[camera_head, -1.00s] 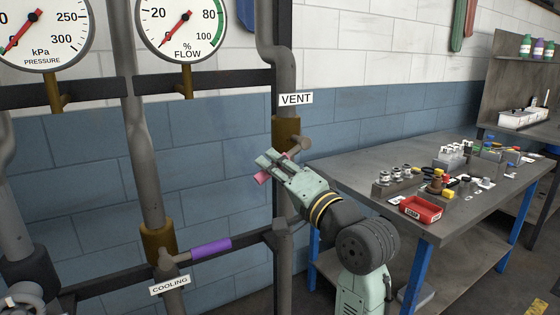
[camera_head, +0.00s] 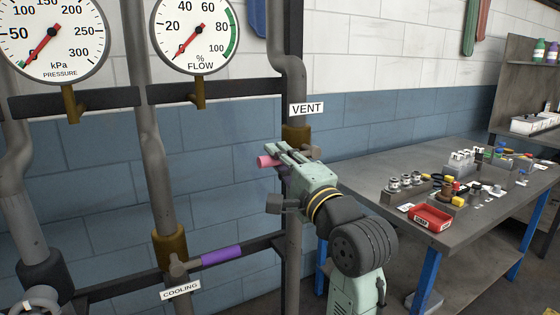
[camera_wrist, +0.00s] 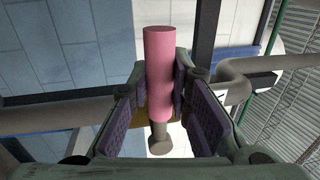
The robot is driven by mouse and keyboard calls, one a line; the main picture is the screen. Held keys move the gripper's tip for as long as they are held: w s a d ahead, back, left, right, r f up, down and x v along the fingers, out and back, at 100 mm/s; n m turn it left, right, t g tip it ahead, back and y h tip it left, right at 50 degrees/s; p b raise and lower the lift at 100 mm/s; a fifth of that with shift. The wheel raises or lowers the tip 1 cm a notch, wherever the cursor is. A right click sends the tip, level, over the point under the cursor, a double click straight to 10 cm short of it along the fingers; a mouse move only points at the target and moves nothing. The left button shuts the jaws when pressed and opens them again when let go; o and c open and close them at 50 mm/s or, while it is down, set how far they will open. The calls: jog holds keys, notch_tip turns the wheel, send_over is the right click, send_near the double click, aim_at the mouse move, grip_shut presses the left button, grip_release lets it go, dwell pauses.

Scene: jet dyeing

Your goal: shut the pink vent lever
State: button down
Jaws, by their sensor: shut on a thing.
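The pink vent lever (camera_head: 266,162) sticks out to the left of the vent pipe, close to level, below the VENT label (camera_head: 307,108). My gripper (camera_head: 281,154) is shut on the lever, at the brass valve body (camera_head: 296,133). In the wrist view the pink lever (camera_wrist: 159,70) stands between the two dark padded fingers, and its grey stem (camera_wrist: 159,138) shows at the near end. My fingers hide part of the lever and its joint in the head view.
A purple lever (camera_head: 221,254) sits on the COOLING valve at lower left. Pressure (camera_head: 52,40) and flow (camera_head: 196,35) gauges are above. A workbench (camera_head: 390,245) with a red tray (camera_head: 431,217) and several small parts stands to the right.

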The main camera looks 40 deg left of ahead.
jog(key=shift+r, duration=0.15)
jog(key=c, duration=1.5)
grip_release()
jog(key=shift+o, duration=0.2)
jog(key=v, duration=1.2)
